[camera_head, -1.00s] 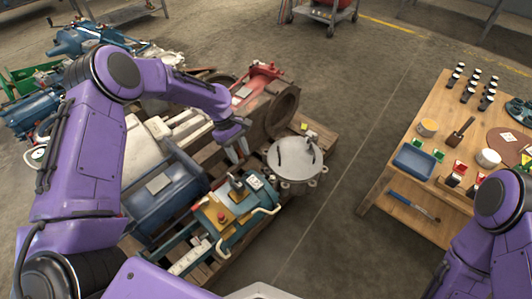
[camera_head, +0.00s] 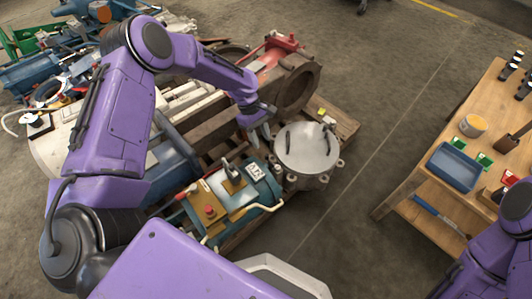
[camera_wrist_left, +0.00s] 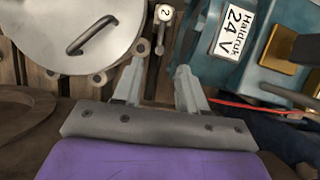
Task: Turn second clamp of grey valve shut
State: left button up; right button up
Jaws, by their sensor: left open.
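A clamp with a white tag marked 2 (camera_wrist_left: 163,14) sits at the lid's edge, beside the blue-green machine. My left gripper (camera_head: 261,135) is open and empty at the valve's left side. In the left wrist view its fingers (camera_wrist_left: 160,72) point toward the tagged clamp, apart from it. My right arm shows at the lower right; its gripper is out of view.
The blue-green machine (camera_head: 262,190) with a 24 V label stands close to the valve. A rusty flanged casting (camera_head: 297,85) and red part stand behind, on a wooden pallet. A wooden bench (camera_head: 398,205) with a blue tray (camera_head: 453,167) is at right, across clear floor.

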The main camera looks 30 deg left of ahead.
aim_at(267, 155)
pick_arm(q)
jog(key=b+x, duration=0.2)
jog(key=x, duration=0.4)
jog(key=shift+d+f, duration=0.15)
jog(key=shift+f, duration=0.1)
grip_shut()
